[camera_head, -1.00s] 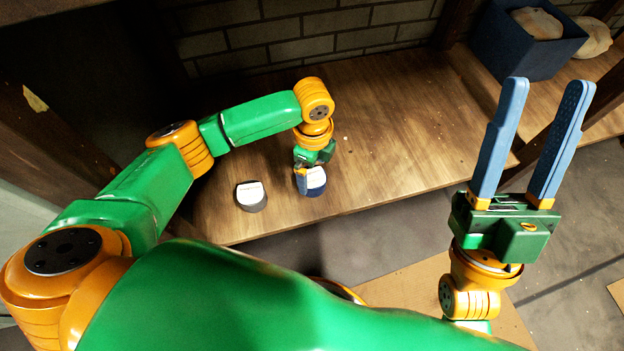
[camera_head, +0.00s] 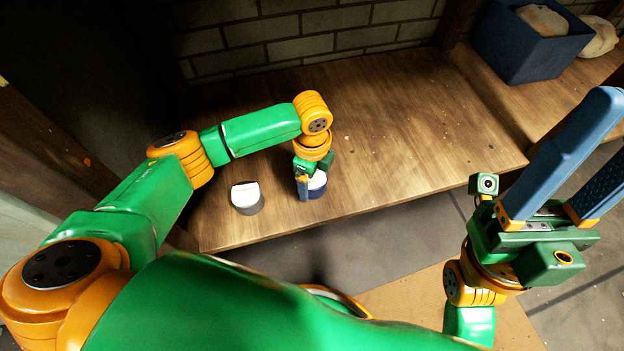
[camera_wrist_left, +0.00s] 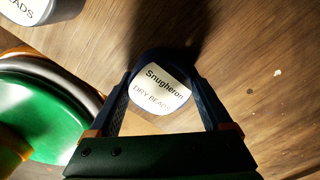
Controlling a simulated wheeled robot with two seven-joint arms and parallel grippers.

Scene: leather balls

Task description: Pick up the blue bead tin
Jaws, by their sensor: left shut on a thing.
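The blue bead tin (camera_head: 318,187) is a short round tin with a white top, near the front edge of the wooden bench. My left gripper (camera_head: 308,186) comes down over it and is shut on it. In the left wrist view the tin (camera_wrist_left: 160,88) sits between the two fingers, its white label reading "Snugheron DRY BEADS". I cannot tell whether its base touches the bench. My right gripper (camera_head: 598,150) is open and empty at the right, off the bench, with one fingertip cut off by the frame.
A grey tin (camera_head: 247,203) with a white top stands on the bench (camera_head: 400,140) just left of the blue one. It shows at the top left of the left wrist view (camera_wrist_left: 42,12). A dark blue bin (camera_head: 530,50) holding pale balls stands at the back right. The bench's right part is clear.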

